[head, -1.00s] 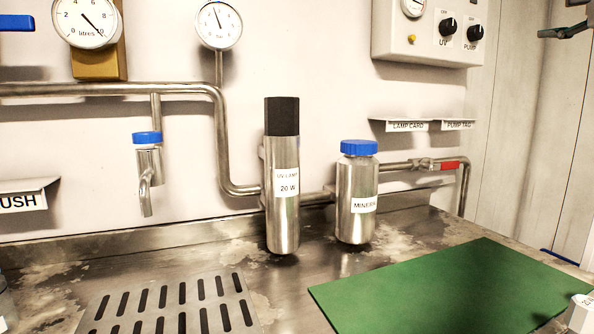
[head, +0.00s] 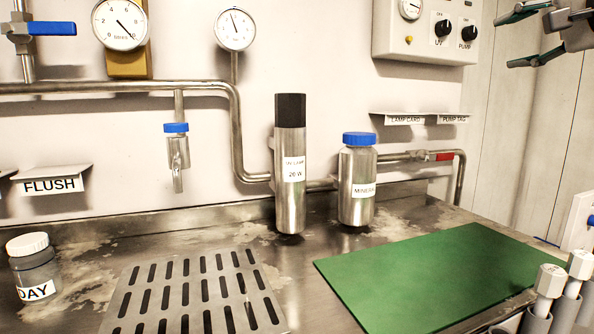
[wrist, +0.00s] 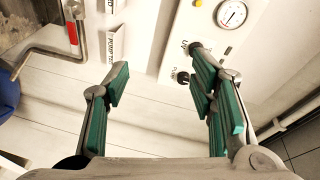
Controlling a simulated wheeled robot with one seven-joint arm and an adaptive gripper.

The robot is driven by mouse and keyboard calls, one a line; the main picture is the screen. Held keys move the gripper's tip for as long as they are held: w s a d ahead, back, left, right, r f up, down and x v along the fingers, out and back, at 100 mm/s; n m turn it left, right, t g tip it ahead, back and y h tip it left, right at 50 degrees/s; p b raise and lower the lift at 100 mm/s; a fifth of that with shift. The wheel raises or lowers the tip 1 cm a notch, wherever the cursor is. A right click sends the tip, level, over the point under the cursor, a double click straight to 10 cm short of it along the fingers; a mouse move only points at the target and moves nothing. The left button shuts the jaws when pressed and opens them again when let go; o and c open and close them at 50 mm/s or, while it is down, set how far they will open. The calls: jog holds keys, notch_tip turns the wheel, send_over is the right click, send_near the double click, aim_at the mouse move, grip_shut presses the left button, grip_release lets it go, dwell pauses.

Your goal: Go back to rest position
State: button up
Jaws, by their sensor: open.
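My gripper (head: 510,40) is at the top right of the head view, in front of the pale wall panels and to the right of the control box (head: 425,30). Its green-padded fingers are spread with nothing between them. In the wrist view my gripper (wrist: 160,85) is also open and empty. Beyond it there, tilted in the picture, are the control box (wrist: 207,25) with its gauge and knobs, and the pump tag holder (wrist: 115,45). The fingers appear clear of both.
The steel counter holds a DAY jar (head: 35,270), a drain grate (head: 190,300), a UV lamp cylinder (head: 290,180), a blue-capped mineral bottle (head: 357,185) and a green mat (head: 430,275), which is bare. Several pale capped cylinders (head: 548,285) stand at the lower right. Pipes (head: 110,87) run along the wall.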

jog(key=s+a+f+n+g+y, duration=0.2)
jog(key=s+a+f+n+g, duration=0.25)
jog(key=s+a+f, duration=0.5)
jog(key=s+a+f+n+g+y, duration=0.1)
jog(key=s+a+f+n+g, duration=0.4)
jog(key=a+f, duration=0.7)
jog(key=s+d+f+n+g+h, duration=0.15)
jog(key=s+f+g, duration=0.25)
jog(key=s+f, duration=0.65)
jog(key=s+d+f+n+g+h, duration=0.1)
jog(key=s+f+n+g+h, duration=0.2)
jog(key=s+f, duration=0.7)
notch_tip(320, 180, up, 30)
jog(key=s+d+t+p, duration=0.1)
jog(key=t+p, duration=0.2)
jog(key=p, duration=2.4)
jog(key=shift+d+f+t, duration=0.15)
jog(key=shift+d+t, duration=0.1)
jog(key=shift+t, duration=0.1)
jog(key=shift+s, duration=0.1)
